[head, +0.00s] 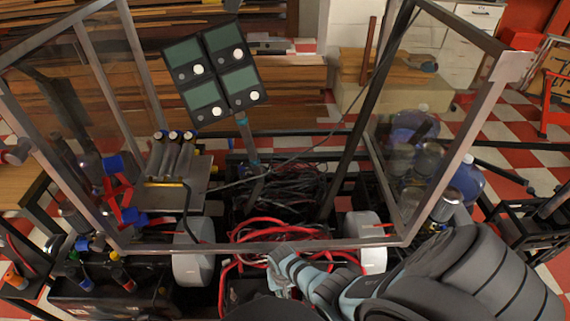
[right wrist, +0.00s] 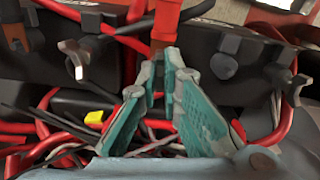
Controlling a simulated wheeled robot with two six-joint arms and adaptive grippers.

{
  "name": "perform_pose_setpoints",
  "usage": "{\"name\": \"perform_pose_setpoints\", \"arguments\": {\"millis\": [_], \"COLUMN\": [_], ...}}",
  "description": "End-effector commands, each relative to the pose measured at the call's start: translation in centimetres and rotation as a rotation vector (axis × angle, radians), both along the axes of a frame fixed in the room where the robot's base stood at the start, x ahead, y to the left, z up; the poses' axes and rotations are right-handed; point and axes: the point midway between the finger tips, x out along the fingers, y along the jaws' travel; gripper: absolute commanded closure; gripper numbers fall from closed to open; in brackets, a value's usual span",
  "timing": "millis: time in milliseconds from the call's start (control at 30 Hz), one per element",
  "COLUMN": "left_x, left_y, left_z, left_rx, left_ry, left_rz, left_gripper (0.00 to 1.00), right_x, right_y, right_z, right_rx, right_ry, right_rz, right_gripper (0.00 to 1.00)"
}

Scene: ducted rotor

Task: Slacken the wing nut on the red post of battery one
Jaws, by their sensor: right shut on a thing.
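My right gripper (right wrist: 166,58) reaches in among the red cables and dark battery cases. Its two teal fingers come together at the foot of a red post (right wrist: 165,18) and are shut on a small part there, taken to be the wing nut, mostly hidden by the fingertips. In the head view the right gripper (head: 280,264) is low in the middle, beside the red cables (head: 275,232). A grey wing nut (right wrist: 76,62) stands to the left of the fingers, apart from them. A dark battery case (right wrist: 225,38) is on the right. My left gripper is not seen.
A metal frame with clear panels (head: 270,246) stands around the work area, its lower bar just beyond my gripper. Loose red cables lie close around the fingers. A panel of gauges (head: 212,72) stands behind. A yellow piece (right wrist: 94,117) lies left of the fingers.

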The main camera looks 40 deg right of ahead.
Motion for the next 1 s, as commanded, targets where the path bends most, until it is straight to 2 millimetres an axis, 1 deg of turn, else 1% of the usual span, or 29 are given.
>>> {"name": "perform_pose_setpoints", "arguments": {"millis": [33,300,767,800,867,900,933,1000], "left_x": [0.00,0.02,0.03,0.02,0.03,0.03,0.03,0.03], "left_y": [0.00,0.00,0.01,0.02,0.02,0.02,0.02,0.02], "left_z": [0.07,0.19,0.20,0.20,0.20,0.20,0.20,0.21], "left_rx": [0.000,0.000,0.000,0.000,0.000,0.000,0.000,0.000], "left_ry": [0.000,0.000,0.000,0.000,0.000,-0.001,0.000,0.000], "left_rz": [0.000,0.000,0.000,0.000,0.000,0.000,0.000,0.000], "left_gripper": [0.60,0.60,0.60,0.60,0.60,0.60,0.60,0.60], "right_x": [-0.57,-0.63,-0.66,-0.67,-0.65,-0.59,-0.54,-0.45], "right_y": [0.33,0.31,0.27,0.26,0.24,0.20,0.19,0.14], "right_z": [-0.20,-0.27,-0.30,-0.30,-0.29,-0.27,-0.25,-0.21], "right_rx": [0.006,0.007,0.006,0.006,0.005,0.004,0.004,0.003], "right_ry": [0.014,0.014,0.016,0.016,0.015,0.014,0.012,0.010], "right_rz": [0.020,0.106,0.121,0.121,0.121,0.121,0.121,0.121], "right_gripper": [1.00,1.00,1.00,0.92,0.83,0.76,0.73,0.73]}}
